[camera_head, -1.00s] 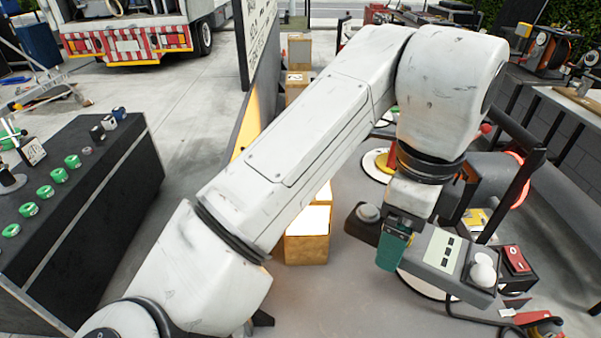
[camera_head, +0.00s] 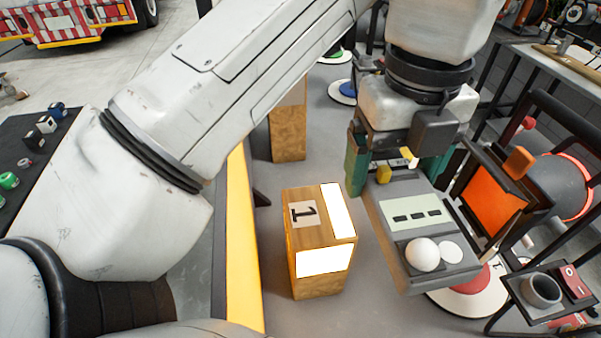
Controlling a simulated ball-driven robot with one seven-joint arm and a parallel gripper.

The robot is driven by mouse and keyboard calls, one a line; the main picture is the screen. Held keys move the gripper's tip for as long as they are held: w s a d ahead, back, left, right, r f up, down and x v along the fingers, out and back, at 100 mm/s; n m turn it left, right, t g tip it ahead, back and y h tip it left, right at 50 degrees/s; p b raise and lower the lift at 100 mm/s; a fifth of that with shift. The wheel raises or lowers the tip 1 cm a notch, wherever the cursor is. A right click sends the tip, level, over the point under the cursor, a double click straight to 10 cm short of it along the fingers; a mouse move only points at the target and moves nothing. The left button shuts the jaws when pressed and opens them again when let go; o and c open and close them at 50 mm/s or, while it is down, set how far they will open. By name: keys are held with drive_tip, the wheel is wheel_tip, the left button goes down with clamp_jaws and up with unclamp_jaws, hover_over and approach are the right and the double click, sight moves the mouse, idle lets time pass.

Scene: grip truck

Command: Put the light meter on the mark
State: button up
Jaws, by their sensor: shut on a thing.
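The light meter (camera_head: 416,217) is a long grey box with a pale display showing dark dashes and a white dome at its near end. My gripper (camera_head: 398,170) has green fingers, one on each side of the meter's far end, and is shut on it. The meter hangs in the air, tilted in the picture, right of a wooden box (camera_head: 318,262) labelled 1. Below and behind its near end is a round white disc with a red centre (camera_head: 480,285), partly hidden by the meter. I cannot tell which thing is the mark.
Bright patches lie on the wooden box, and another box (camera_head: 288,135) stands behind it. A blue-and-white disc (camera_head: 342,92) lies farther back. An orange-faced lamp (camera_head: 493,197) and a dark rack with a grey cup (camera_head: 541,290) stand close right. Grey floor is clear between.

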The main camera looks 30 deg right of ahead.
drive_tip(key=w+a+f+p, duration=0.1)
drive_tip(key=w+a+f, duration=0.1)
drive_tip(key=w, duration=0.4)
hover_over(314, 201)
drive_tip(key=s, duration=0.1)
drive_tip(key=f, duration=0.5)
drive_tip(key=shift+d+f+p, duration=0.1)
drive_tip(key=shift+d+p, duration=0.1)
drive_tip(key=shift+p, duration=0.2)
drive_tip(key=shift+w+a+f, duration=0.1)
drive_tip(key=shift+w+f, duration=0.2)
drive_tip(key=shift+f, duration=0.15)
drive_tip(key=shift+w+f+p, duration=0.2)
drive_tip(key=shift+f+p, duration=0.45)
drive_tip(key=shift+f, duration=1.15)
drive_tip(key=o, duration=1.1)
drive_tip(key=shift+f, duration=0.1)
wheel_tip(314, 201, up, 12)
drive_tip(key=b, duration=0.2)
